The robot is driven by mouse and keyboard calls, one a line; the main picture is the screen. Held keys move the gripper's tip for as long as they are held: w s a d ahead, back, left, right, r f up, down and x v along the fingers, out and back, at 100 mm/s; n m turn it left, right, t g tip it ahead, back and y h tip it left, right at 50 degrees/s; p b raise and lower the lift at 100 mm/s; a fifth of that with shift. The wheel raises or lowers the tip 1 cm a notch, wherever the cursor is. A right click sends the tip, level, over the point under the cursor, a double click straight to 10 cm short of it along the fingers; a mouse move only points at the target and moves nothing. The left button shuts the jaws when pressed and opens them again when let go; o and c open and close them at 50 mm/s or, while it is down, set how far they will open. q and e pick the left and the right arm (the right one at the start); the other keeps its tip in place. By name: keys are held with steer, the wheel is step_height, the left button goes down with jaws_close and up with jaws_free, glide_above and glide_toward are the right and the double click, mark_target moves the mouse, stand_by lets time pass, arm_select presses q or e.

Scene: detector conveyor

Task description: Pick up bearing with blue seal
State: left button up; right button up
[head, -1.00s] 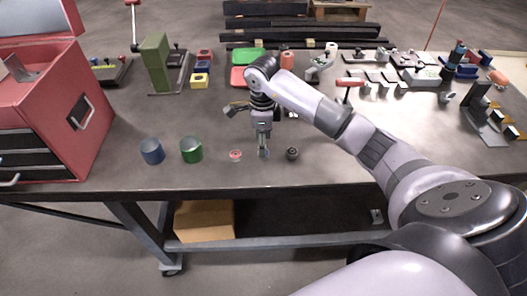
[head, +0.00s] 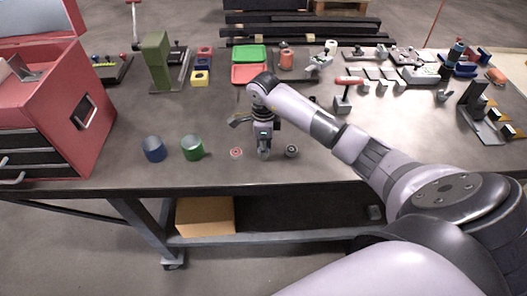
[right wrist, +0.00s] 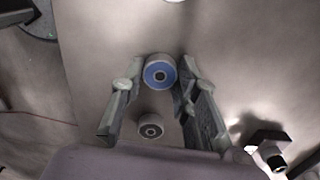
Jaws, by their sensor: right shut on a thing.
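The bearing with the blue seal (right wrist: 159,74) lies between the fingertips of my right gripper (right wrist: 160,75) in the right wrist view. Both fingers touch its sides, one on the left and one on the right. In the head view my right gripper (head: 264,152) points straight down at the table near its front edge, and it hides most of the held bearing. A bearing with a red seal (head: 236,153) lies just to its left. A bearing with a dark seal (head: 291,151) lies just to its right. My left gripper does not show.
A blue cup (head: 154,149) and a green cup (head: 192,148) stand left of the bearings on the grey table (head: 220,178). A red tool chest (head: 70,130) stands at the far left. Green and red trays (head: 249,73) and several tools lie at the back.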

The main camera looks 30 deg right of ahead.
jaws_close()
steer(key=shift+r, duration=0.15)
step_height(320, 180, up, 20)
steer(key=b, duration=0.2)
steer(key=shift+b, duration=0.3)
